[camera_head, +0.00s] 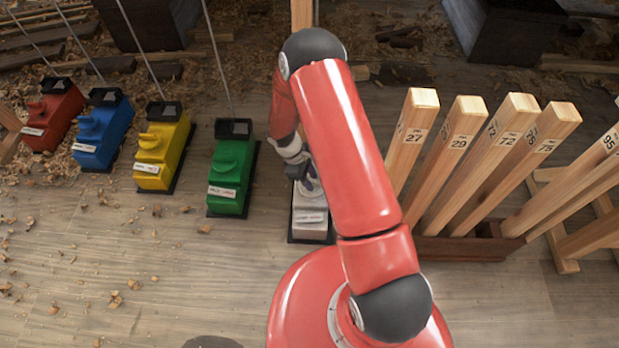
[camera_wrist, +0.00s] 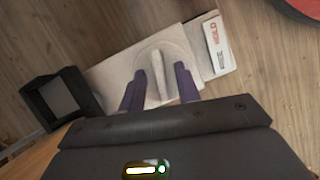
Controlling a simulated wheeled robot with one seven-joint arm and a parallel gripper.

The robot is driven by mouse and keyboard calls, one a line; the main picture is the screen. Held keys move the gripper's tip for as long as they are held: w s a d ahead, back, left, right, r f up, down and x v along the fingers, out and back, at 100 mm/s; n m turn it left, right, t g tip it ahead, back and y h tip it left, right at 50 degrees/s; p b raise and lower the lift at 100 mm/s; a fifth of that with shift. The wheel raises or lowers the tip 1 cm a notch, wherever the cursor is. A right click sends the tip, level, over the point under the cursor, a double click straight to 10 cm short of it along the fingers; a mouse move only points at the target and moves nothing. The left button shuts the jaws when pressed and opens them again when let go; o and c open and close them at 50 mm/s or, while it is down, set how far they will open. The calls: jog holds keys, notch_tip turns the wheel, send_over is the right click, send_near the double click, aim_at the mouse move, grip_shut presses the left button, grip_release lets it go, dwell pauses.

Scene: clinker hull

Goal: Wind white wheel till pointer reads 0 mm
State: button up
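The white unit (camera_head: 310,226) stands at the right end of the row, partly hidden by my arm in the head view. In the wrist view its white body (camera_wrist: 112,73) carries a round white wheel with a raised bar (camera_wrist: 160,74) across it. My gripper (camera_wrist: 158,86) is over the wheel, with its two purple fingers apart on either side of the bar. I see gaps between the fingers and the bar. It also shows in the head view (camera_head: 303,172), small and partly hidden. A dark square box (camera_wrist: 62,100) sits at the unit's end. I cannot read any pointer.
Green (camera_head: 231,175), yellow (camera_head: 162,150), blue (camera_head: 102,130) and red (camera_head: 52,115) units stand to the left. A rack (camera_head: 465,247) of numbered wooden posts stands close on the right. Wood shavings litter the floor. The floor in front of the coloured units is mostly clear.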

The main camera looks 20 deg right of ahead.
grip_shut()
jog(key=shift+m, duration=0.3)
jog(key=m+y, duration=0.1)
jog(key=m, duration=0.1)
jog(key=m+g+b, duration=0.1)
jog(key=m, duration=0.2)
jog(key=shift+w+d+y, duration=0.1)
jog(key=shift+w+y, duration=0.05)
jog(key=shift+y, duration=0.25)
jog(key=m+y, duration=0.1)
jog(key=m, duration=0.2)
jog(key=m+g+y+b, duration=0.1)
jog(key=m, duration=0.3)
jog(key=shift+d, duration=0.15)
jog(key=shift+y, duration=0.3)
grip_release()
